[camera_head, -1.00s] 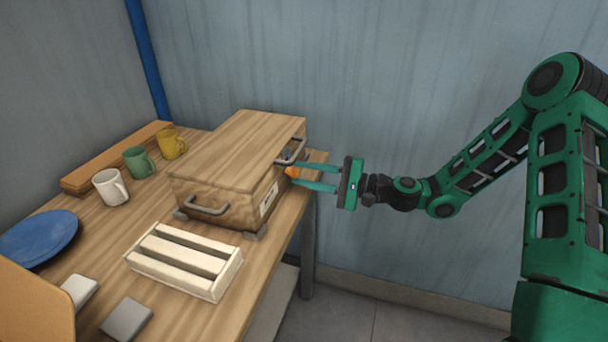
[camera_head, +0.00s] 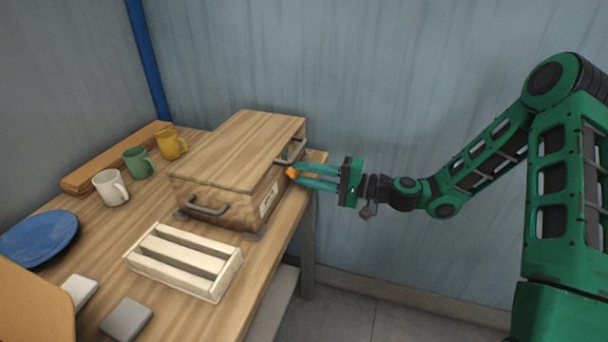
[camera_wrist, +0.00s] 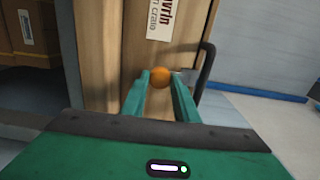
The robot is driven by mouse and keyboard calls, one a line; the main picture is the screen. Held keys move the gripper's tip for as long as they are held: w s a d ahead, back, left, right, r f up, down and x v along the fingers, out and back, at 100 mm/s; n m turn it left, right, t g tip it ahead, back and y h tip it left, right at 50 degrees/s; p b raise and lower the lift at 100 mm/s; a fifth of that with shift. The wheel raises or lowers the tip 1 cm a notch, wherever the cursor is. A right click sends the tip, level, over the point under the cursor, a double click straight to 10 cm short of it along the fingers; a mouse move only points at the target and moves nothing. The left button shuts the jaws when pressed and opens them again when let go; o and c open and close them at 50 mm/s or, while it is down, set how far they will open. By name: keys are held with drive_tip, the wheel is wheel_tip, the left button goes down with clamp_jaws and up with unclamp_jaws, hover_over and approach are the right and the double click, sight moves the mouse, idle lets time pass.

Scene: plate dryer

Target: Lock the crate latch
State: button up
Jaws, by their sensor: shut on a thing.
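The wooden crate (camera_head: 222,198) stands closed on the table, with dark handles on its front and right side; it also fills the upper middle of the wrist view (camera_wrist: 110,50). The latch shows as an orange knob (camera_head: 291,173) on the crate's right side, below and beside the side handle (camera_head: 291,153). In the wrist view the orange knob (camera_wrist: 160,77) sits between my fingertips, with a small metal piece to its right. My gripper (camera_head: 300,176) comes from the right and is shut on the knob. The latch mechanism behind the knob is mostly hidden.
A white slatted rack (camera_head: 185,261) stands in front of the crate. White (camera_head: 111,187), green (camera_head: 138,161) and yellow (camera_head: 172,143) mugs and a blue plate (camera_head: 38,237) are to the left. Space right of the table is open up to the wall.

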drive_tip(key=shift+f, duration=0.25)
drive_tip(key=o, duration=0.9)
drive_tip(key=shift+o, duration=0.8)
drive_tip(key=shift+r, duration=0.1)
drive_tip(key=shift+d, duration=0.1)
drive_tip(key=v, duration=1)
drive_tip(key=shift+d, duration=0.35)
drive_tip(key=shift+s, duration=0.1)
